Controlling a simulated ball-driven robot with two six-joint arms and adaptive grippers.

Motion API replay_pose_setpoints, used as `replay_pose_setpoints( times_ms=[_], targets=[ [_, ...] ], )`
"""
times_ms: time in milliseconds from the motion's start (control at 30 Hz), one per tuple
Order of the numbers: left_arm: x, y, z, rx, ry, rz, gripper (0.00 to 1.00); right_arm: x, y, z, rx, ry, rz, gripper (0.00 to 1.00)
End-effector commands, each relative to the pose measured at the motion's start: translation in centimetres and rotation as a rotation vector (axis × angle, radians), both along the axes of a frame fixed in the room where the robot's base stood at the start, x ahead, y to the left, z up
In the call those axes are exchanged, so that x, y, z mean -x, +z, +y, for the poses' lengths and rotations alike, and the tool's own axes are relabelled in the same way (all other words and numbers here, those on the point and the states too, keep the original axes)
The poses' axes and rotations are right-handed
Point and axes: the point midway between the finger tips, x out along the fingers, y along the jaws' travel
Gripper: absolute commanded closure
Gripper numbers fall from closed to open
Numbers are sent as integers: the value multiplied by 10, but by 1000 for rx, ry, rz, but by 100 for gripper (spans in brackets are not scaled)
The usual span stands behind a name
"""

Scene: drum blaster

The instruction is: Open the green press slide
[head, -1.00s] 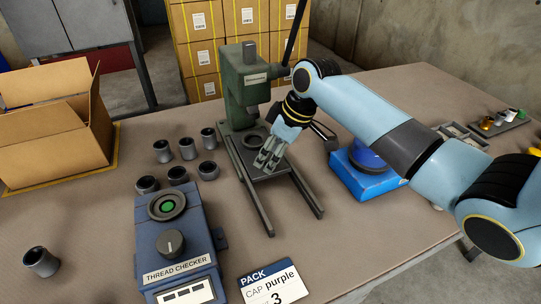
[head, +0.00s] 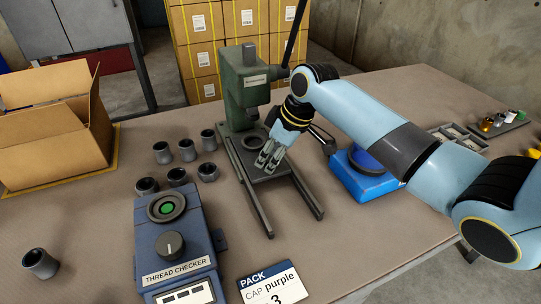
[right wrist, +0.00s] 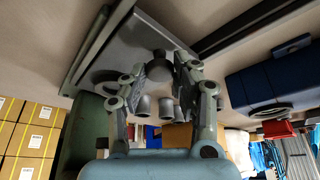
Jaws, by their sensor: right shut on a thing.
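The green press (head: 241,85) stands upright at the back middle of the table. Its slide is a dark flat plate (head: 245,158) with a round hole, lying between two long rails that run toward the front. My right gripper (head: 266,160) is over the front part of the slide, fingers pointing down. In the right wrist view my right gripper (right wrist: 159,70) has its fingers on both sides of a small round knob (right wrist: 158,62) on the slide plate (right wrist: 125,48), and is shut on it. My left gripper is not in view.
Several grey cups (head: 187,150) stand left of the press. The blue thread checker (head: 172,240) is in front, with a PACK card (head: 272,284) beside it. A blue box (head: 362,180) stands right of the rails. An open carton (head: 55,145) is at the left.

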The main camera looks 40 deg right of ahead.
Motion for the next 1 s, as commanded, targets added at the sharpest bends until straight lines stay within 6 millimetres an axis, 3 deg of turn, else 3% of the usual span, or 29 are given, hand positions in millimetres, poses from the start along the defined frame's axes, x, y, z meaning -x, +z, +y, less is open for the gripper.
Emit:
replay_pose_setpoints(
  times_ms=[167,400,600,767,1000],
  targets=[
    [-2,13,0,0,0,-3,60,11,3,3,-2,0,3,100],
    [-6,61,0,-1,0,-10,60,62,7,15,-3,0,8,100],
    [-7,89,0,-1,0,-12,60,102,5,25,-4,0,6,100],
    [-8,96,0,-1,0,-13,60,116,2,28,-1,1,2,100],
    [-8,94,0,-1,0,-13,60,116,0,28,-1,0,0,100]
  ],
)
